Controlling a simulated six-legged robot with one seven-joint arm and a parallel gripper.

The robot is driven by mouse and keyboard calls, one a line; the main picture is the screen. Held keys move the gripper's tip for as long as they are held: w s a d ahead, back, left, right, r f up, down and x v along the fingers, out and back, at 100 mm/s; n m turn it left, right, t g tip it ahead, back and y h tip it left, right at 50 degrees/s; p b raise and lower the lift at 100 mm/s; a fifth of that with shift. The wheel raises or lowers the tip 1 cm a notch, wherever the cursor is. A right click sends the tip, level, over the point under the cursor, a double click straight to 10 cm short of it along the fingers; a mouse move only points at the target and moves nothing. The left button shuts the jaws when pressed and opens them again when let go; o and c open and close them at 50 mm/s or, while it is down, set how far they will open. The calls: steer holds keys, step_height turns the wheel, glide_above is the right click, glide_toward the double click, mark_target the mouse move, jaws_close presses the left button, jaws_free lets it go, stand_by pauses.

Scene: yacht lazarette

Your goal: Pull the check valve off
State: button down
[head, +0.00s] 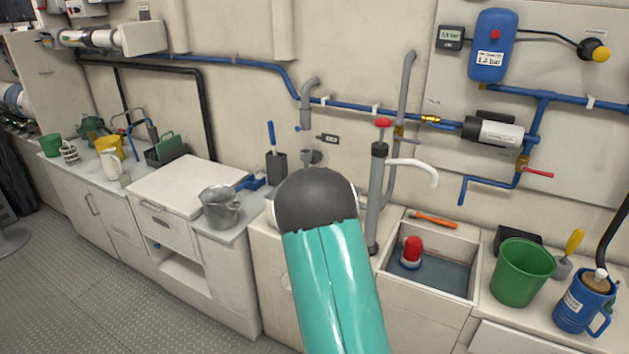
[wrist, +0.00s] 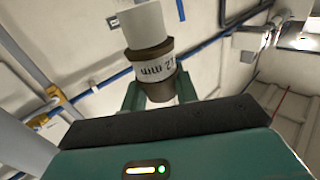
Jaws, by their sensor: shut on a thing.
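In the wrist view, a brown cylinder with a white printed band, which looks like the check valve (wrist: 148,50), stands between the teal fingers of my gripper (wrist: 159,92). The fingers are shut on its lower brown part. A light grey cylinder (wrist: 140,22) continues from its far end. I cannot tell whether this is a fixed pipe or part of the valve. In the head view my teal arm and its dark rounded joint fill the lower middle. They hide my gripper and the valve.
A grey hand pump (head: 376,200) with a white spout stands beside the sink (head: 462,285). A metal pot (head: 220,212) is left of my arm; a green bucket (head: 520,275) and blue jug (head: 584,305) stand at the right. Blue pipes (head: 245,64) run along the wall. The left floor is clear.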

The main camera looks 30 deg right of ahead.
steer(key=shift+s+a, duration=0.35)
steer(key=shift+a, duration=0.2)
steer(key=shift+s+a, duration=0.3)
steer(key=shift+a, duration=0.25)
